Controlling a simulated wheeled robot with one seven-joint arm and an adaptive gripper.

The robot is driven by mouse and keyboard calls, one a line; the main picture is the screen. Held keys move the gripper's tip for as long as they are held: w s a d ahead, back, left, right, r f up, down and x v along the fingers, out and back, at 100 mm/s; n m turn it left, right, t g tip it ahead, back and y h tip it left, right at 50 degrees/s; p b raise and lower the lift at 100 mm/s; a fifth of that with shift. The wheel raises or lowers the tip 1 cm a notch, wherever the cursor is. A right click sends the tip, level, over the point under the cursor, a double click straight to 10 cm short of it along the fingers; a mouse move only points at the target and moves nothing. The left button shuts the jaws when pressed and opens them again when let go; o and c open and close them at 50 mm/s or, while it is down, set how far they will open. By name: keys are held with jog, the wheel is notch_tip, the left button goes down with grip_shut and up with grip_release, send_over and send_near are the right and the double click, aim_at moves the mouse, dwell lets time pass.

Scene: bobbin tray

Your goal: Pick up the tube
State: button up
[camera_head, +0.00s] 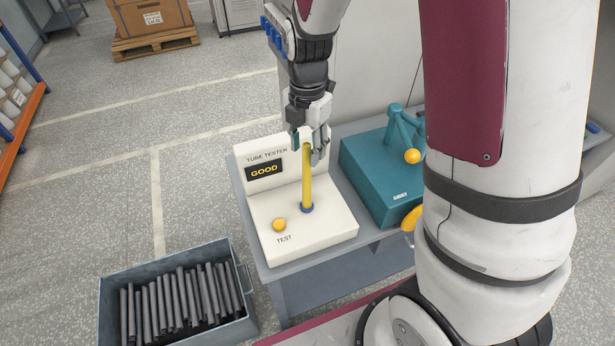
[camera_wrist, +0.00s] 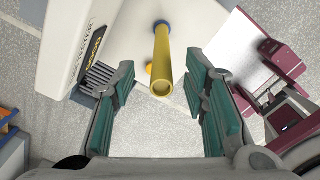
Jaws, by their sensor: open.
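The yellow tube (camera_head: 307,178) stands upright in a blue ring socket (camera_head: 307,209) on the white tube tester (camera_head: 330,228). The tester's display (camera_head: 265,170) reads GOOD. My gripper (camera_head: 309,142) is at the upper end of the tube, pointing down. In the wrist view the tube (camera_wrist: 163,62) shows with its open top end towards the camera. It lies between the open teal-padded fingers of my gripper (camera_wrist: 160,105), with a gap on each side. In the head view the fingers partly hide the tube's top.
A yellow button (camera_head: 279,225) marked TEST is on the tester's front left. A teal machine (camera_head: 372,178) with a yellow ball knob (camera_head: 412,156) stands to the right on the grey bench (camera_head: 252,216). A grey bin (camera_head: 248,329) of dark tubes (camera_head: 176,300) is at lower left.

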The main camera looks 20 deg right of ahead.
aim_at(307, 158)
jog(key=shift+s+f+p, duration=0.15)
jog(key=shift+f+p, duration=0.15)
jog(key=shift+f, duration=1.45)
jog(key=shift+c, duration=0.2)
grip_shut()
